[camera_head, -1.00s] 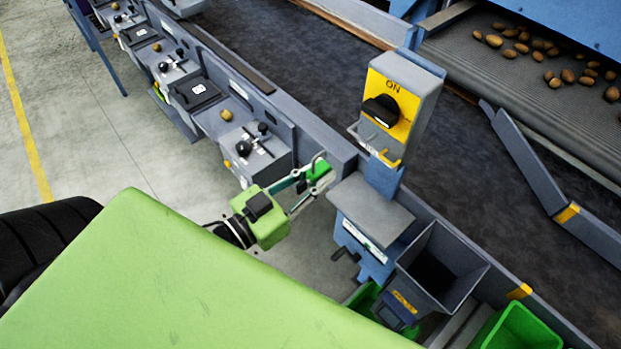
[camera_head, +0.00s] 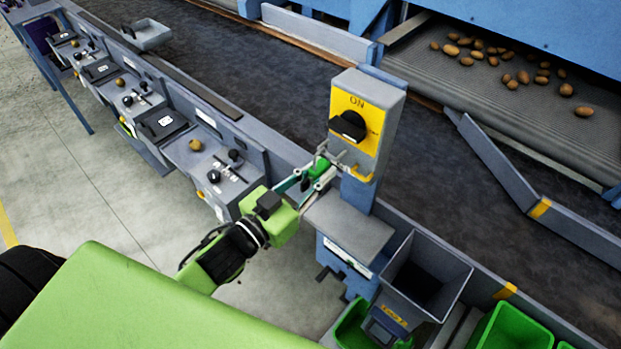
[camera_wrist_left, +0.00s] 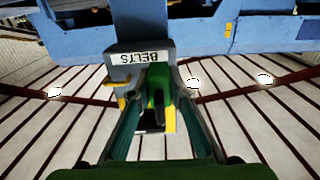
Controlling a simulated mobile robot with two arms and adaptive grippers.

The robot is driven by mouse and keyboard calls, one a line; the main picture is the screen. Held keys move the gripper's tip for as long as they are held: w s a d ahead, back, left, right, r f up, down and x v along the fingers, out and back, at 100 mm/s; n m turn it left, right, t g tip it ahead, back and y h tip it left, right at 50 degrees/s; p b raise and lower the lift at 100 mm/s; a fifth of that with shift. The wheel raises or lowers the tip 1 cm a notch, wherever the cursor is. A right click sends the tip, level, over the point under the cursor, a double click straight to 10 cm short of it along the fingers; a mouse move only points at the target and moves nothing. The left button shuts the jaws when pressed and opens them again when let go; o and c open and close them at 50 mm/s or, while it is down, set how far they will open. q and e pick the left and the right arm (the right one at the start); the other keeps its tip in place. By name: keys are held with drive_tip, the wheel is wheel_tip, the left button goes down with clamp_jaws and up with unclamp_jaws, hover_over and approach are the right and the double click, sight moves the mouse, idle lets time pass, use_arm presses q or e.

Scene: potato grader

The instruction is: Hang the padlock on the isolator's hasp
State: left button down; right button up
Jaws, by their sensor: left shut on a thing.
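The isolator (camera_head: 367,112) is a grey box with a yellow face, a black knob and the word ON, upright on a blue post. A yellow hasp piece (camera_head: 361,174) sticks out at its lower edge. My left gripper (camera_head: 322,178) is shut on the green padlock (camera_head: 319,166), just left of the isolator's lower edge. In the left wrist view the padlock (camera_wrist_left: 158,84) sits between the fingers, in front of the isolator's BELTS label (camera_wrist_left: 140,57). The shackle is small and overlaps the isolator's lower left; I cannot tell whether it touches the hasp. My right gripper is out of view.
A grey shelf (camera_head: 349,228) and a grey hopper (camera_head: 430,270) stand below the isolator. Green bins (camera_head: 516,322) are at the front right. Control boxes (camera_head: 203,158) line the conveyor's left side. Potatoes (camera_head: 505,60) lie on the far belt.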

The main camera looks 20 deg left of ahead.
use_arm(q)
drive_tip(key=shift+x, duration=1.1)
drive_tip(key=shift+f+b, duration=0.55)
drive_tip(key=shift+f, duration=0.15)
drive_tip(key=c, duration=1.8)
unclamp_jaws()
